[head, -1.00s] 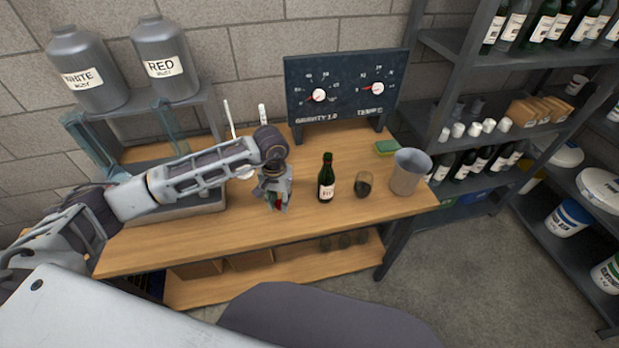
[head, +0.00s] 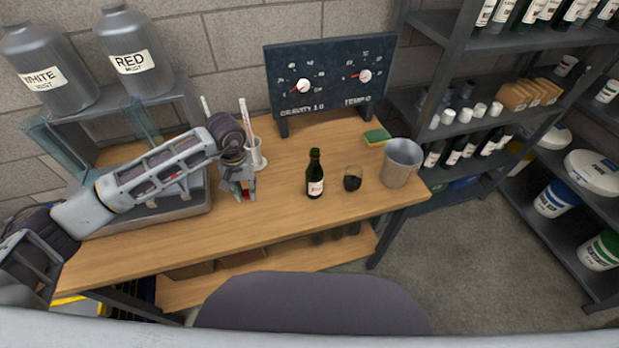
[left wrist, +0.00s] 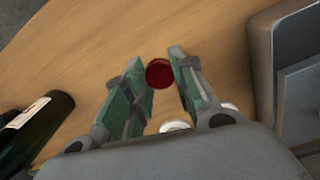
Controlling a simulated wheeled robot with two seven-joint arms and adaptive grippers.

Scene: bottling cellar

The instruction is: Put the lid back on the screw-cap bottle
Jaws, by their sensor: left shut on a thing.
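A dark green bottle (head: 315,182) with a white label stands upright on the wooden bench (head: 285,222). It also shows at the left edge of the left wrist view (left wrist: 32,132). My left gripper (head: 244,196) is over the bench to the left of the bottle, pointing down. In the left wrist view, its green-padded fingers (left wrist: 160,75) are shut on a round dark red lid (left wrist: 159,73) at their tips. The lid is apart from the bottle. My right gripper is not in view.
A glass of dark wine (head: 352,180) and a grey bucket (head: 402,163) stand right of the bottle. A grey tray (head: 170,212) is left of the gripper. A white holder (head: 256,160) stands behind it, and a gauge board (head: 330,82) farther back. The front bench strip is clear.

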